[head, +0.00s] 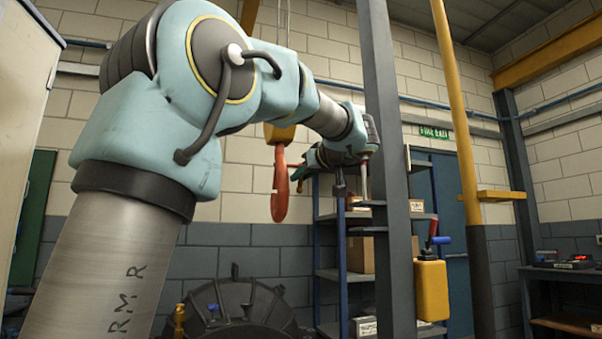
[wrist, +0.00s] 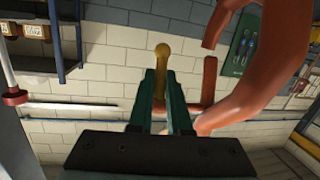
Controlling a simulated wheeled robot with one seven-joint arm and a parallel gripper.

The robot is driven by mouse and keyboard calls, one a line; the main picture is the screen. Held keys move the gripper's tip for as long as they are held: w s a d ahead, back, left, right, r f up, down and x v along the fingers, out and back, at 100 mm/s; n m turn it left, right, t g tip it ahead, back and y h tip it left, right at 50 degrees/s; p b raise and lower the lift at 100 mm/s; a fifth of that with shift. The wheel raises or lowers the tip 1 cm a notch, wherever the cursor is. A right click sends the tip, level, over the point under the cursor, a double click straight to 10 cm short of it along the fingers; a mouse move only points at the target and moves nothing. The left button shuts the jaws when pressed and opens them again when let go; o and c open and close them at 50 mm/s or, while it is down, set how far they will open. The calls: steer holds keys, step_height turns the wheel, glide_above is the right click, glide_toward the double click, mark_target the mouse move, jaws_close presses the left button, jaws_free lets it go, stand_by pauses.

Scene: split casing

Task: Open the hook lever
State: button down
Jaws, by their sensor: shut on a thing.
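A large orange-red hook (head: 280,190) hangs from a yellow block (head: 280,134) in the middle of the head view. In the wrist view the hook (wrist: 275,75) fills the right side, close to my fingers. My gripper (wrist: 161,75) has two teal fingers shut on a slim yellow lever (wrist: 162,52) with a round knob at its end. The knob shows just beyond the fingertips. In the head view my gripper (head: 300,173) is just right of the hook, small and partly hard to make out.
A yellow block with a red top and blue handle (head: 432,288) is at the right. A big dark round casing (head: 240,310) lies below the hook.

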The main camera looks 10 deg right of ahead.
steer(key=g+p, duration=0.1)
steer(key=p, duration=0.1)
steer(key=g+p, duration=0.2)
steer(key=p, duration=0.1)
steer(key=s+r+g+h+p, duration=0.1)
steer(key=g+p, duration=0.1)
steer(key=p, duration=0.1)
steer(key=shift+m, duration=0.3)
steer(key=g+p, duration=0.1)
steer(key=p, duration=0.2)
steer(key=g+p, duration=0.2)
steer(key=p, duration=0.1)
steer(key=shift+s+d+f+h, duration=0.1)
steer(key=shift+s+f+h, duration=0.05)
steer(key=shift+s+h, duration=0.2)
steer(key=p, duration=0.1)
steer(key=g+p, duration=0.1)
steer(key=shift+s+f+g+p, duration=0.1)
steer(key=shift+f+g+p, duration=0.1)
steer(key=shift+g+p, duration=0.15)
steer(key=shift+f, duration=0.1)
steer(key=c, duration=0.9)
jaws_free()
steer(key=shift+o, duration=0.2)
